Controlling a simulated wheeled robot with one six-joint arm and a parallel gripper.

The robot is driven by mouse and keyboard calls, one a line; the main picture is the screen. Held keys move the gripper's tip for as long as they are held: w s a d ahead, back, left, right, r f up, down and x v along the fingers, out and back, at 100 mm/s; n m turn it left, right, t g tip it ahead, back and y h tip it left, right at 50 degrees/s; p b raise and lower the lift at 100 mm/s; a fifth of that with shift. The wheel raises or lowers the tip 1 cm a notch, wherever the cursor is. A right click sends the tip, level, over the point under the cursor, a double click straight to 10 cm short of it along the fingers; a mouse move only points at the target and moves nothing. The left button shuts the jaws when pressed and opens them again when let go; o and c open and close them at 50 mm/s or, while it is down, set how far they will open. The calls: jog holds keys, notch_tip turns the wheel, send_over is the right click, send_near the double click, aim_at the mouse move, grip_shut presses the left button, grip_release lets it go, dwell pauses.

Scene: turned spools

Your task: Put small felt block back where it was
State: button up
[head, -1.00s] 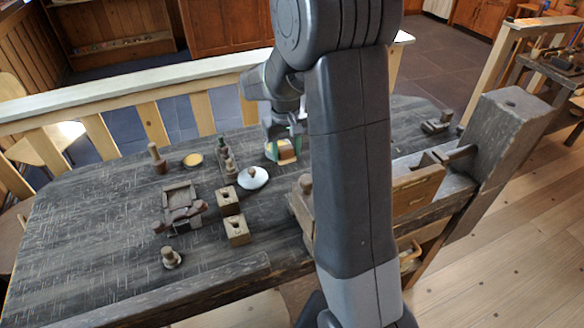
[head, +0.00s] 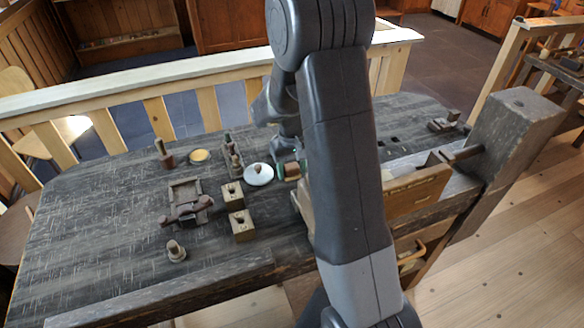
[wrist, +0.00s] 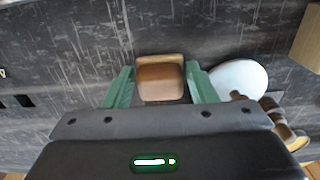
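The small felt block (wrist: 160,82) has a brown front face and a lighter tan strip along its far edge. It lies between the green fingers of my gripper (wrist: 160,88) in the wrist view, with a finger close against each side. In the head view the block (head: 292,171) shows small and partly hidden beside my arm, with my gripper (head: 285,168) at it. I cannot tell whether the block touches the dark bench top (head: 110,220).
A wooden vise (head: 415,193) is at the right.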

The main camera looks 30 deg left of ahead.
aim_at(292, 167)
jog(key=shift+o, duration=1.3)
notch_tip(292, 167, up, 12)
jog(key=shift+r, duration=0.2)
jog(key=shift+f, duration=0.1)
notch_tip(292, 167, down, 12)
jog(key=shift+r, duration=1.9)
jog(key=shift+f, duration=0.1)
